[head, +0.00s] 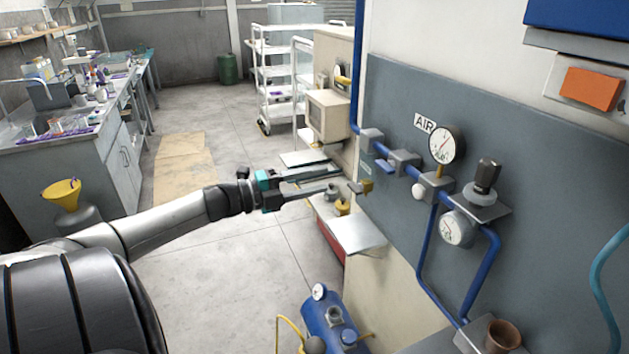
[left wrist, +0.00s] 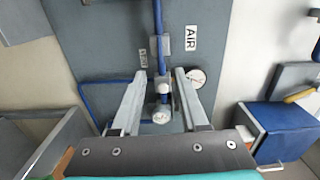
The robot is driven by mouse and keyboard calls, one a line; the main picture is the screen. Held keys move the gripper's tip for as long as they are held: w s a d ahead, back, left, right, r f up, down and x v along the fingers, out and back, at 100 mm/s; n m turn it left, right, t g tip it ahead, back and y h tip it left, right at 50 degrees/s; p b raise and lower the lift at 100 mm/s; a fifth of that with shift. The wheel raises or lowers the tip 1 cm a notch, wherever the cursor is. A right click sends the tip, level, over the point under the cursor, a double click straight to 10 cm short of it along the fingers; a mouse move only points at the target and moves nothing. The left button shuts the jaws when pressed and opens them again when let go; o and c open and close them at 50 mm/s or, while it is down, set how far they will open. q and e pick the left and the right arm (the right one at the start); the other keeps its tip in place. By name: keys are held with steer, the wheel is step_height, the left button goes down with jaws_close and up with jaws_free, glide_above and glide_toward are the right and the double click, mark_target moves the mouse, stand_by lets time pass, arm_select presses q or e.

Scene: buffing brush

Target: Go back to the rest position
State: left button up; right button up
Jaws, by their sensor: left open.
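My left arm reaches in from the left in the head view, and its gripper (head: 336,178) points right toward the grey wall panel (head: 395,110). The two fingers are apart with nothing between them. In the left wrist view the same gripper (left wrist: 158,78) is spread open, with the panel, the blue pipe and a gauge showing beyond the fingers. The gap between the fingertips and the panel is hard to judge. My right gripper is in neither view. No buffing brush can be made out.
The panel carries a blue pipe (head: 357,70), a pressure gauge (head: 446,145) and a lower gauge (head: 457,228). A blue compressor (head: 331,322) stands below. A workbench (head: 60,150) is at left and a white cart (head: 275,80) behind. Open floor (head: 210,270) lies between.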

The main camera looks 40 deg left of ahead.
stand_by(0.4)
arm_select(q)
steer(key=s+a+f+n+y+b, duration=0.2)
steer(key=f+n, duration=0.1)
steer(key=f, duration=0.4)
steer(key=s+a+f+n+g+y+b, duration=0.1)
steer(key=f+n+y, duration=0.15)
steer(key=f, duration=0.55)
steer(key=s+a+f+n+y+b, duration=0.2)
steer(key=f+n, duration=0.1)
steer(key=f, duration=0.4)
steer(key=s+d+f+n+g+y+b, duration=0.1)
steer(key=s+f+n+g, duration=0.15)
steer(key=f, duration=0.55)
steer(key=s+d+f+n+g+y+b, duration=0.1)
steer(key=s+f+n+b, duration=0.1)
steer(key=s+f, duration=0.35)
steer(key=s+d+f+n+g+y+b, duration=0.1)
steer(key=s+d+f+n, duration=0.1)
steer(key=f, duration=0.8)
steer(key=s+d+f+n+g+h+b, duration=0.2)
steer(key=s+d+f+n+g+b, duration=0.3)
steer(key=s+d+f, duration=2)
steer(key=f+g+b, duration=0.1)
steer(key=g+b, duration=0.2)
steer(key=g, duration=0.2)
steer(key=shift+s+d+f, duration=0.4)
steer(key=shift+h, duration=0.25)
